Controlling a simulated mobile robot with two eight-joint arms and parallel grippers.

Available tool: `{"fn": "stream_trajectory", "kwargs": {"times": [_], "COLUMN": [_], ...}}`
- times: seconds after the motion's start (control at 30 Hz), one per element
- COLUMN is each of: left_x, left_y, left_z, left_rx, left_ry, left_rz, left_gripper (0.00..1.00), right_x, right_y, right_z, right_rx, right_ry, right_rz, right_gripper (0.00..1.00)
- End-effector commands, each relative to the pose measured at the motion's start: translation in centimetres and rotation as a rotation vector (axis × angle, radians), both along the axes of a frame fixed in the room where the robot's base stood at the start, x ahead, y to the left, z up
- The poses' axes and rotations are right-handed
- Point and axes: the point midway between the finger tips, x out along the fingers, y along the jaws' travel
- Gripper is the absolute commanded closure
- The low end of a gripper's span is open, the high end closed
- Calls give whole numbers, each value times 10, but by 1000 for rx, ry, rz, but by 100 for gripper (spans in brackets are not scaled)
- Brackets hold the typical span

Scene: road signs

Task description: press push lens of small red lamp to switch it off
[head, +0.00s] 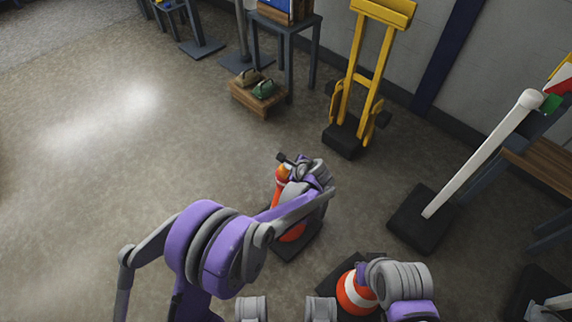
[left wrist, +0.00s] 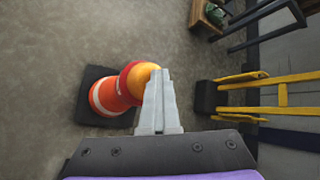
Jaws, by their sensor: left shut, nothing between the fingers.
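An orange-and-white cone (left wrist: 108,97) on a dark square base carries a lamp with a red ring and a rounded amber lens (left wrist: 145,75). In the head view the lens (head: 283,171) shows beside my left gripper (head: 291,168), and my arm hides much of the cone (head: 291,233). In the left wrist view the shut, empty fingers (left wrist: 160,75) overlap the right side of the lens. I cannot tell whether they touch it. My right gripper is not in view; only part of that arm shows at the lower right.
A second orange-and-white cone (head: 356,292) stands close to my right arm. A yellow hand truck (head: 362,80) and a wooden crate (head: 257,98) stand behind. A white post on a black base (head: 421,219) is at the right. The floor at the left is clear.

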Motion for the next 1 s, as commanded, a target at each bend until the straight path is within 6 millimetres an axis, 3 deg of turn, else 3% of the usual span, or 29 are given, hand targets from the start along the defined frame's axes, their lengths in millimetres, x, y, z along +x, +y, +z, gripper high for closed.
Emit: {"fn": "stream_trajectory", "kwargs": {"times": [0.17,0.63,1.0], "left_x": [-2,-2,-2], "left_y": [1,0,1], "left_z": [3,54,58], "left_rx": [-11,-9,-12], "left_ry": [11,6,5], "left_rz": [11,4,7], "left_gripper": [100,100,100], "right_x": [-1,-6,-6], "right_y": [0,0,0], "right_z": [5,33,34], "right_rx": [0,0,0], "right_ry": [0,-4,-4], "right_rz": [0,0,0], "right_gripper": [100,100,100]}}
